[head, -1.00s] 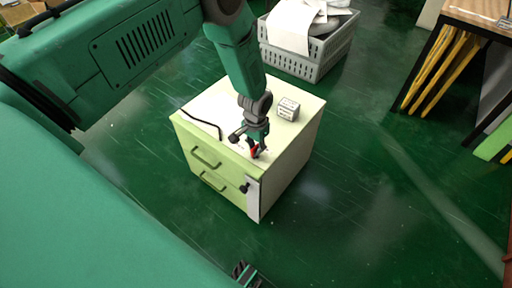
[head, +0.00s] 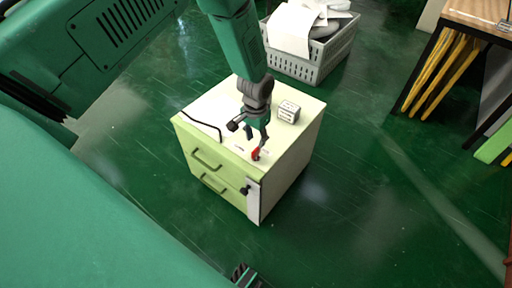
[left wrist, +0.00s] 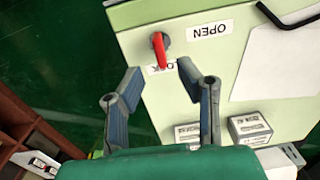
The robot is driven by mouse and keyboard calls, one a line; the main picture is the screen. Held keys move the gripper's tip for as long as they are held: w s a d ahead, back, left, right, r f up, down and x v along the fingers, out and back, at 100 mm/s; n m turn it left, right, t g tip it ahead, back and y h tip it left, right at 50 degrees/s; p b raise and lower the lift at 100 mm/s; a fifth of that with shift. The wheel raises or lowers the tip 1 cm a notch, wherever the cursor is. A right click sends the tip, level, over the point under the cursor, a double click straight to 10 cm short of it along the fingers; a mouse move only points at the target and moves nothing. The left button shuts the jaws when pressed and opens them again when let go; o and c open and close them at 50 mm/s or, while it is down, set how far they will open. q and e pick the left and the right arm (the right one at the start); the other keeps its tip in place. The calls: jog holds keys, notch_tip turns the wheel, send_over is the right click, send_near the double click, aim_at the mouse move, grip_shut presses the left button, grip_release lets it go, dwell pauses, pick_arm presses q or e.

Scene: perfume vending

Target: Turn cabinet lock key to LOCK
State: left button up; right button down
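The red key (head: 256,153) stands at the front right edge of the cabinet top (head: 217,101). In the left wrist view the red key (left wrist: 159,50) lies beside an upside-down OPEN label (left wrist: 210,30). Its lower end overlaps a partly covered LOCK label (left wrist: 161,69). My left gripper (head: 262,141) is just above and behind the key in the head view. In the left wrist view its fingers (left wrist: 160,76) are apart, with nothing between them; the key is beyond the fingertips.
A small printed box (head: 289,111) and a black bent rod (head: 204,124) lie on the cabinet top. Two green drawer handles (head: 207,160) are on the front. A grey basket (head: 309,62) stands behind; a wooden table (head: 480,12) is at the right. Green floor between is clear.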

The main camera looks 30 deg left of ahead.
aim_at(255, 151)
pick_arm(q)
notch_tip(255, 151, up, 6)
jog(key=shift+f, duration=0.2)
dwell(0.4)
jog(key=s+d+f+p, duration=0.1)
jog(key=s+d+f, duration=0.15)
jog(key=s, duration=0.65)
jog(key=s+d+f+p, duration=0.1)
jog(key=s+f+p, duration=0.15)
jog(key=s, duration=0.55)
jog(key=s+r+p, duration=0.1)
jog(key=s+r, duration=0.1)
jog(key=s, duration=1.1)
jog(key=shift+r+t, duration=0.3)
jog(key=shift+r, duration=0.05)
